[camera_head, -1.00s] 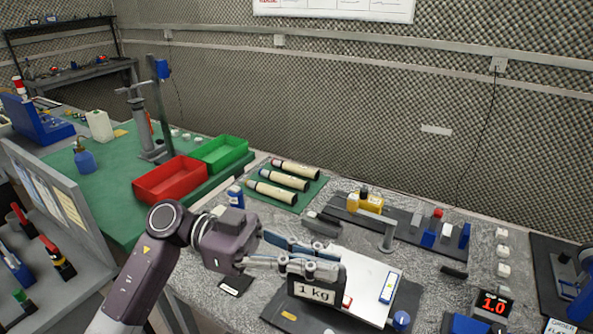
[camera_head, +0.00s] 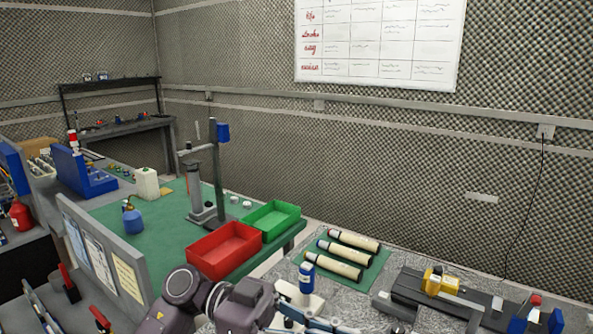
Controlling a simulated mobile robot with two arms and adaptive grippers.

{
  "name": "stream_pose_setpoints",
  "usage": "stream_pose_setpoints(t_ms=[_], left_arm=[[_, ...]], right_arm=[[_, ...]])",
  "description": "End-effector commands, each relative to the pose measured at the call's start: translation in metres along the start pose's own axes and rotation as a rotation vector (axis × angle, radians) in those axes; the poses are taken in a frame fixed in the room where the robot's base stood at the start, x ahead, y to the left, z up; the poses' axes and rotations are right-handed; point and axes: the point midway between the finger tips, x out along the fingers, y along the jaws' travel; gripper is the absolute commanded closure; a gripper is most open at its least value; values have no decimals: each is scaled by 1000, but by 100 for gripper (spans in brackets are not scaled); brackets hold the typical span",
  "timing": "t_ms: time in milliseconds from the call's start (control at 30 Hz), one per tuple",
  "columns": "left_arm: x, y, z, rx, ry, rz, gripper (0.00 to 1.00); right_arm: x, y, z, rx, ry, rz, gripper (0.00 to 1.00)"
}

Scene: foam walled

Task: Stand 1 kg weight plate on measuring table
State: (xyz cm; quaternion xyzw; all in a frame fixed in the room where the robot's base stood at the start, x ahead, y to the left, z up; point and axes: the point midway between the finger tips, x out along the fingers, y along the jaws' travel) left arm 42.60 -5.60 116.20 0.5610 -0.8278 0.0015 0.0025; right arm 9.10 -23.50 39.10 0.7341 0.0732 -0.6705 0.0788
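The 1 kg weight plate is not in view now; the lower edge of the picture cuts off the place where it was seen earlier. My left gripper (camera_head: 325,326) is at the bottom edge, over the speckled grey measuring table (camera_head: 358,303). Its wrist and the upper part of its fingers show, but the fingertips are cut off, so I cannot see whether it holds anything. My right gripper is not in view.
Three cream cylinders (camera_head: 345,255) lie on a green mat on the grey table. A blue-and-white bottle (camera_head: 306,277) stands close behind my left gripper. A yellow-topped fixture (camera_head: 440,282) is at right. Red (camera_head: 224,250) and green (camera_head: 268,220) bins stand on the green bench.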

Motion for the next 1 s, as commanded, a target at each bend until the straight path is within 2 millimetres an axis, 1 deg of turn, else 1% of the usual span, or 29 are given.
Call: stream_pose_setpoints(t_ms=[33,200,500,600,833,1000], left_arm=[[-11,-2,6,-6,1,-21,100],[-36,-4,21,-4,1,-64,100],[-82,-4,43,-2,0,-139,100],[-94,-4,48,-2,1,-158,100],[-114,-2,56,0,2,-191,100],[-106,-6,56,0,2,-220,100]], right_arm=[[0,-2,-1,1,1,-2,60],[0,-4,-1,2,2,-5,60],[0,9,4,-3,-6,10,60],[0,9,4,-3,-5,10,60],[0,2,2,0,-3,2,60],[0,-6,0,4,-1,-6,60]])
